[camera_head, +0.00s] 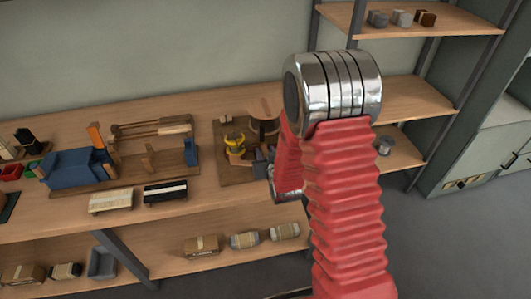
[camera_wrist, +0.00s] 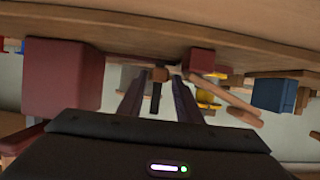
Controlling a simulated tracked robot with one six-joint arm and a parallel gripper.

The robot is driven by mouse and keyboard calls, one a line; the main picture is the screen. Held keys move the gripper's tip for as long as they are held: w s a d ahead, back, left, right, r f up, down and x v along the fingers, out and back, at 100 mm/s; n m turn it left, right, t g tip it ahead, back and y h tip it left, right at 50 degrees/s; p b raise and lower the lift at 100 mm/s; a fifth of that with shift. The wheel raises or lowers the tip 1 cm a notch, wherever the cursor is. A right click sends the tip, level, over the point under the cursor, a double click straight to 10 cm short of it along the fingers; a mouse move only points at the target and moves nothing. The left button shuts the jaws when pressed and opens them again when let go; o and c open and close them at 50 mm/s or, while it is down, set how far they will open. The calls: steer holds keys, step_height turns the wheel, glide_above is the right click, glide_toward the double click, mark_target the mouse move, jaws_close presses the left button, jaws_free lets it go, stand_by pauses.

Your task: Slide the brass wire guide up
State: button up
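A small yellow part (camera_head: 235,145), apparently the brass wire guide, sits on the small wooden board (camera_head: 236,175) in the head view. Its fine shape is too small to make out. In the upside-down wrist view, a yellow piece (camera_wrist: 207,98) shows just right of the right finger, apparently the same part. My gripper (camera_wrist: 160,75) has its two dark fingers apart. A brown-topped dark post (camera_wrist: 157,88) shows in the gap between them; I cannot tell whether it is touched. In the head view my arm hides most of the gripper.
A dark red block (camera_wrist: 65,78) is close on the left in the wrist view. Shelves (camera_head: 410,98) stand at the right.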

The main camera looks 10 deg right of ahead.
jaws_close()
stand_by(0.3)
